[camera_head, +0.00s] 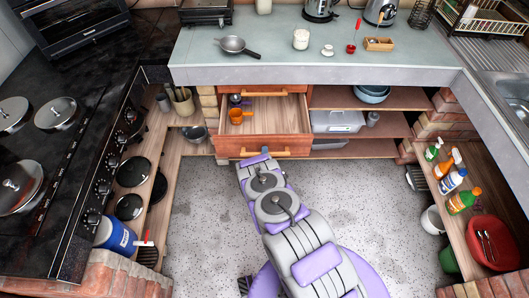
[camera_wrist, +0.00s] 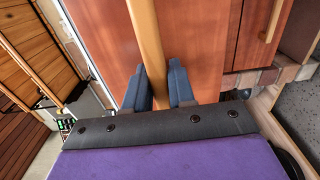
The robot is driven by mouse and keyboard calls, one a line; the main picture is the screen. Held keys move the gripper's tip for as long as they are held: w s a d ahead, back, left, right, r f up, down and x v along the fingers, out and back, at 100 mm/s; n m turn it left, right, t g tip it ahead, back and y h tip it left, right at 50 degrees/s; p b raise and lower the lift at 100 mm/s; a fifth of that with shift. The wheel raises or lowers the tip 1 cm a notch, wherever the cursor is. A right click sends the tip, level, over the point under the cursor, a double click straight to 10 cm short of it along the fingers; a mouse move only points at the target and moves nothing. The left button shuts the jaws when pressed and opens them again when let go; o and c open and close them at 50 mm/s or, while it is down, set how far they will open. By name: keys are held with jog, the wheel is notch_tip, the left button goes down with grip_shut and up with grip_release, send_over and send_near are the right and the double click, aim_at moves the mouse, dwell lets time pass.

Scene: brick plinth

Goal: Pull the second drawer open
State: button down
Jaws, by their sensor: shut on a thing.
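The second drawer is pulled out beneath the worktop, with its reddish-brown front (camera_head: 228,147) facing me and its light wooden inside showing. Its pale wooden bar handle (camera_head: 292,152) runs along the front. My gripper (camera_head: 257,157) is at the left-middle part of this handle, seen from above and partly hidden by my arm. In the wrist view, the dark blue fingers of my gripper (camera_wrist: 159,82) are on both sides of the handle (camera_wrist: 147,35), shut on it. The reddish drawer front (camera_wrist: 205,50) is just behind the fingers.
An orange cup-like item (camera_head: 236,116) and a dark item lie in the open drawer. Above it, another drawer (camera_head: 265,88) is closed. Open shelves (camera_head: 360,147) are to the right, and a stove (camera_head: 65,160) is on the left. The speckled floor (camera_head: 215,210) in front is clear.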

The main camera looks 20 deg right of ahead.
jog(key=shift+s+d+f, duration=0.2)
jog(key=shift+s+f, duration=0.05)
jog(key=shift+s, duration=0.25)
jog(key=c, duration=1.3)
grip_release()
jog(key=shift+o, duration=1.3)
jog(key=shift+w, duration=0.15)
jog(key=shift+a+r, duration=0.1)
jog(key=b+v, duration=0.3)
jog(key=v, duration=1.4)
